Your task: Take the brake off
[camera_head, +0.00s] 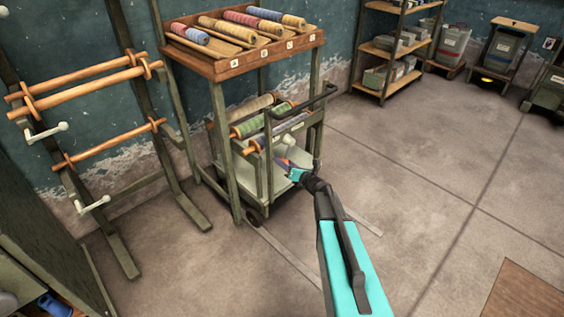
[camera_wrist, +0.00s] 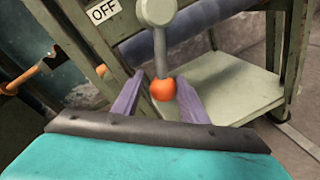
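The brake lever (camera_wrist: 160,50) hangs down from a pale round pivot (camera_wrist: 157,12) and ends in an orange ball knob (camera_wrist: 163,90). A white label reading OFF (camera_wrist: 103,11) sits on the frame, up and left of the lever. My gripper (camera_wrist: 161,79) has its two purple fingers apart, one on each side of the knob. The right finger is close to the knob; whether it touches cannot be told. In the head view my gripper (camera_head: 287,163) reaches into the side of a green wheeled trolley (camera_head: 268,178), where the lever is too small to make out clearly.
The trolley carries several thread rolls (camera_head: 250,125) and stands under a wooden rack of spools (camera_head: 238,66). A frame with wooden rods (camera_head: 85,90) stands at left. Shelves (camera_head: 385,75) and bins are at the back right.

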